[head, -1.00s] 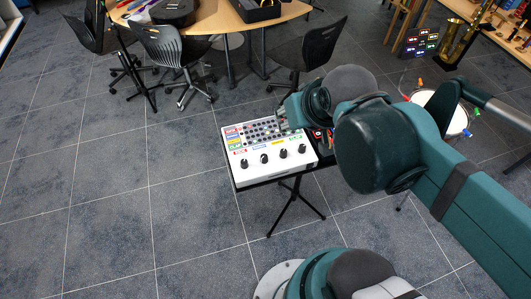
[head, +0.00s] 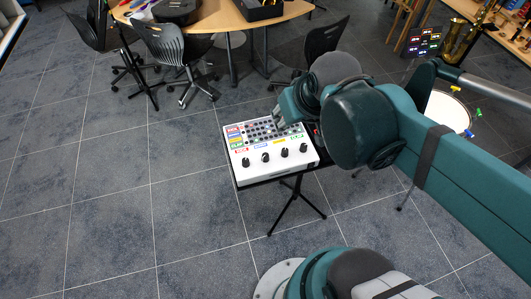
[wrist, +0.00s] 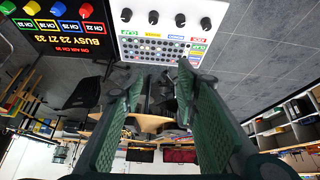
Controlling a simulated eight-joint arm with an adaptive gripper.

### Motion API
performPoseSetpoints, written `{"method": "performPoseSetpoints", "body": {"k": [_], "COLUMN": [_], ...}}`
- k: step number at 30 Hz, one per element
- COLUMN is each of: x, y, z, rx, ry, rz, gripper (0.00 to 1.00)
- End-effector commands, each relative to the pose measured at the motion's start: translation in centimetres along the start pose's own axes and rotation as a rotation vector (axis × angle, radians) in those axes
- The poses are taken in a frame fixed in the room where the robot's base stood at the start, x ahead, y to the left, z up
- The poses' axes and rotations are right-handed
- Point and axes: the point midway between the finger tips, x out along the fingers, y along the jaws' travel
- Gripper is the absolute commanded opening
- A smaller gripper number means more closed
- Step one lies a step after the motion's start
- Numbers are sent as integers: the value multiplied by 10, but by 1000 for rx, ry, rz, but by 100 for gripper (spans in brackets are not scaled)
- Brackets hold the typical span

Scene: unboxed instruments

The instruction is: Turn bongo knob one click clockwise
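A white control box (head: 273,171) stands on a black stand in the head view. It has a row of several black knobs along its near side, the leftmost one (head: 245,162) included, with coloured labels behind them. The box is upside down at the top of the wrist view (wrist: 170,48), where its knobs show, such as the one near the middle (wrist: 153,17). The label words are too small to read surely, so I cannot tell which knob is bongo. My gripper (wrist: 159,70) is open and empty, over the far right part of the box (head: 279,118), apart from the knobs.
A black panel (wrist: 62,48) with coloured buttons and lit text lies beside the box; my arm mostly hides it in the head view. A round wooden table (head: 215,15) and black chairs (head: 168,52) stand behind. A drum (head: 447,110) is at right. Floor at left is clear.

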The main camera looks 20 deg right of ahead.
Motion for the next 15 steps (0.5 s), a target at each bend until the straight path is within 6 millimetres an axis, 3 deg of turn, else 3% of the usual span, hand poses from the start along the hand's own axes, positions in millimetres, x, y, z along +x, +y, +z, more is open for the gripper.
{"method": "performPoseSetpoints", "body": {"k": [15], "x": [46], "y": [-14], "z": [-4], "rx": [-135], "ry": [-161], "rz": [-32], "gripper": [31]}}
